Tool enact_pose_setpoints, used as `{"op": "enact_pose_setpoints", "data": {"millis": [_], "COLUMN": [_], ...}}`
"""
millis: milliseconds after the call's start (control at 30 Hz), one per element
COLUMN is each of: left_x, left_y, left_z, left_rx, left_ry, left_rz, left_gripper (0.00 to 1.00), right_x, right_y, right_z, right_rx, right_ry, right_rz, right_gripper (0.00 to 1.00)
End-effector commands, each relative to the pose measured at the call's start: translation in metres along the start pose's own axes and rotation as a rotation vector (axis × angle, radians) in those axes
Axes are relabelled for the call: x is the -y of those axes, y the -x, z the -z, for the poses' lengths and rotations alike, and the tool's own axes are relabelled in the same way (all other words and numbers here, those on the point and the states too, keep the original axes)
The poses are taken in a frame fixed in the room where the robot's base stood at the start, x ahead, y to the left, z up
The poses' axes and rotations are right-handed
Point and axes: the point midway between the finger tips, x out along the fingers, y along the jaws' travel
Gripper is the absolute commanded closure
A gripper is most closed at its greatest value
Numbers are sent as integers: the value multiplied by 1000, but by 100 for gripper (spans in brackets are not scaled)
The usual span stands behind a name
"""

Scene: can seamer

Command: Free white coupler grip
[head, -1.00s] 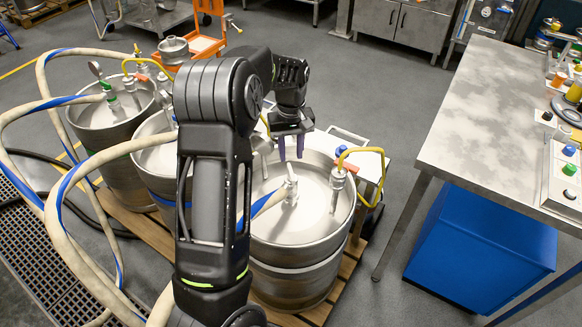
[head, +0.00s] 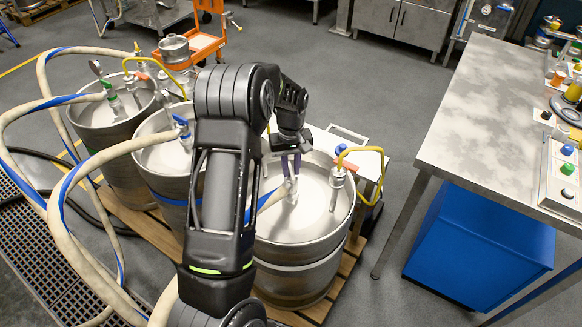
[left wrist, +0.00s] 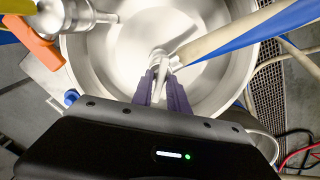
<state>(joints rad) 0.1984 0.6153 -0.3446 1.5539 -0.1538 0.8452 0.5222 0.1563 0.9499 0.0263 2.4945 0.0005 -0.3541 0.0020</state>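The white coupler (head: 291,188) sits on top of the steel keg at the front right (head: 300,228), with a beige and blue hose running from it. Its upright white grip (left wrist: 160,86) lies between the purple fingers of my left gripper (head: 291,165) (left wrist: 162,95). The fingers are close together on either side of the grip and appear shut on it. The gripper points down from above the keg. The lower part of the coupler shows in the left wrist view; its seat is partly hidden. My right gripper is in neither view.
More kegs with couplers (head: 112,125) stand left on the wooden pallet. A steel table (head: 490,110) with a blue bin (head: 480,245) below is at right.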

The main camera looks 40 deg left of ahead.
Motion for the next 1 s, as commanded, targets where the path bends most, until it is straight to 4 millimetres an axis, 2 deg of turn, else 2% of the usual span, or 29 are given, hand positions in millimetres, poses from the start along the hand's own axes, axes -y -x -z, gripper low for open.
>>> {"op": "enact_pose_setpoints", "data": {"millis": [33,233,767,1000], "left_x": [0,0,0,0], "left_y": [0,0,0,0], "left_z": [0,0,0,0], "left_rx": [0,0,0,0], "left_ry": [0,0,5,61], "left_rz": [0,0,0,0], "left_gripper": [85,100,100,100], "right_x": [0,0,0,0], "right_y": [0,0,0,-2], "right_z": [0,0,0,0], "right_rx": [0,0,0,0], "right_ry": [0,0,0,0], "right_rz": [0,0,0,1], "right_gripper": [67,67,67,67]}}
